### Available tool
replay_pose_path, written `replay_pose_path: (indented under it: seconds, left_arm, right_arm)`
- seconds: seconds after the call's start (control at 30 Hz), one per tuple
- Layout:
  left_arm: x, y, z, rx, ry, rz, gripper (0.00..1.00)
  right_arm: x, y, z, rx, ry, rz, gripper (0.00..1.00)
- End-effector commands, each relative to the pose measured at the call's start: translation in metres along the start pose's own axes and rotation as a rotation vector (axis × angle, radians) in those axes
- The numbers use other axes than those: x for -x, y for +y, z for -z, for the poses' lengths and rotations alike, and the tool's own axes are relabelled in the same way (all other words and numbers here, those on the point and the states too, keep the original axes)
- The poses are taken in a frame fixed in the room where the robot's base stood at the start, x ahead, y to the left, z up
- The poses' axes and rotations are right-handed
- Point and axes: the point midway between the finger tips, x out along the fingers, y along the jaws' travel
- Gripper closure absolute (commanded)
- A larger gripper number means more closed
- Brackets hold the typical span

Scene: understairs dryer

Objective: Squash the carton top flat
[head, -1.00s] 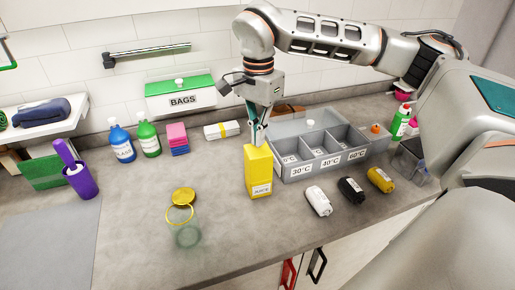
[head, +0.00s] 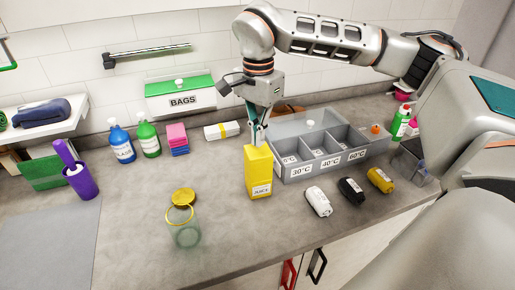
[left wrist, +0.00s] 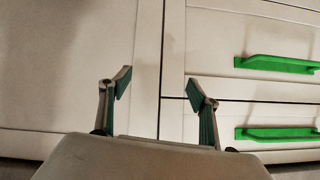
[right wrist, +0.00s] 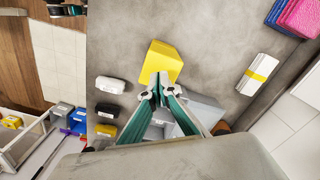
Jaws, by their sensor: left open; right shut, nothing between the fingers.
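The yellow juice carton (head: 259,172) stands upright on the grey worktop, left of the divided grey bin. Its top looks roughly flat and slightly sloped in the head view; it also shows in the right wrist view (right wrist: 160,62). My right gripper (head: 259,140) points down at the carton top from above. Its fingers (right wrist: 161,90) are shut with nothing between them. The tips are at or very close to the top's edge; whether they touch I cannot tell. My left gripper (left wrist: 158,85) is open and empty, facing white drawer fronts. It does not show in the head view.
The divided grey bin (head: 300,174) stands right beside the carton. White, black and yellow rolled items (head: 318,201) lie in front of it. A glass jar (head: 184,232) with a yellow rim stands at front left. Bottles (head: 122,144) stand behind. Worktop around the jar is clear.

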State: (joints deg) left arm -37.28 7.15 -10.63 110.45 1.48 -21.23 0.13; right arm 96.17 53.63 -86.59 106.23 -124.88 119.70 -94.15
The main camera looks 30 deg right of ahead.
Motion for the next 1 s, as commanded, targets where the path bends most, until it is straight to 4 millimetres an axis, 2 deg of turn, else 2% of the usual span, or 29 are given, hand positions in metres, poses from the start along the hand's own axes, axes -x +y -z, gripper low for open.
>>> replay_pose_path:
  seconds: [0.27,0.53,0.77,1.0]
  left_arm:
    - [-0.001,0.0,-0.002,0.0,-0.002,0.0,0.38]
    - [-0.004,0.001,-0.008,0.0,-0.002,0.0,0.38]
    - [-0.006,0.001,-0.01,-0.001,-0.003,0.0,0.38]
    - [-0.009,0.002,-0.016,-0.003,-0.002,0.0,0.38]
  right_arm:
    - [-0.004,0.0,0.0,0.0,0.0,-0.001,1.0]
    - [-0.024,0.001,0.0,-0.001,0.0,-0.002,1.0]
    - [-0.033,0.0,0.0,0.001,0.0,-0.002,1.0]
    - [-0.053,0.001,0.0,0.0,0.0,-0.003,1.0]
